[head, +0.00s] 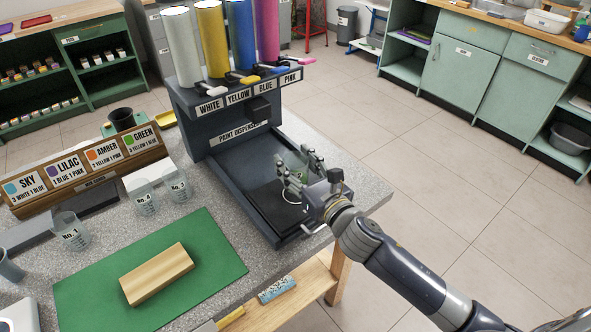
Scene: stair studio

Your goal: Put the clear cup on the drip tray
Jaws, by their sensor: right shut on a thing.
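The paint dispenser's dark drip tray (230,164) lies on the grey table, below the paint tubes. My right gripper (294,172) comes in from the right and is over the tray's right side. It is shut on the clear cup (301,174), which is mostly hidden by the fingers and hard to make out. I cannot tell whether the cup touches the tray. My left gripper is not in view.
Clear numbered cups (70,232) stand left of the tray. A green mat (215,250) with a wooden block (157,274) lies in front. A recipe board (88,168) stands at the left. The dispenser (190,112) with several paint tubes rises behind the tray.

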